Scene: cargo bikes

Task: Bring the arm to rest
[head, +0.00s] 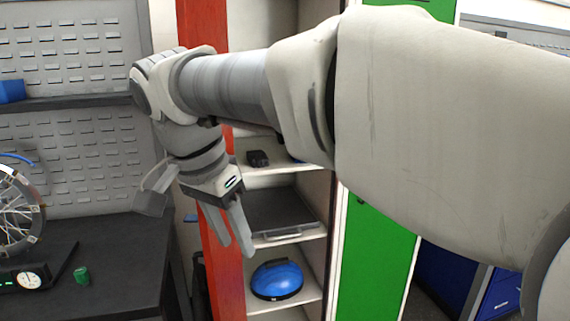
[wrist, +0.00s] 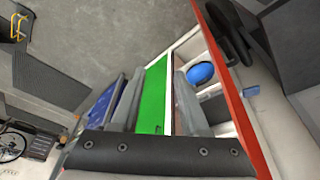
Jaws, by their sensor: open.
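My gripper (head: 234,248) hangs at the end of my raised arm in the head view, fingers pointing down. It is in front of the red-edged shelf cabinet (head: 230,285). In the wrist view my gripper (wrist: 157,78) has its two fingers apart, with nothing between them but the background. My arm stretches across the head view from the right and hides part of the cabinet and the green door (head: 377,255).
The cabinet holds a blue helmet (head: 277,280), a grey tray (head: 282,212) and a small black object (head: 257,158). A dark workbench (head: 110,255) at left carries a green can (head: 82,275), a gauge (head: 30,280) and a wheel (head: 15,205). Blue drawers (head: 500,292) stand at right.

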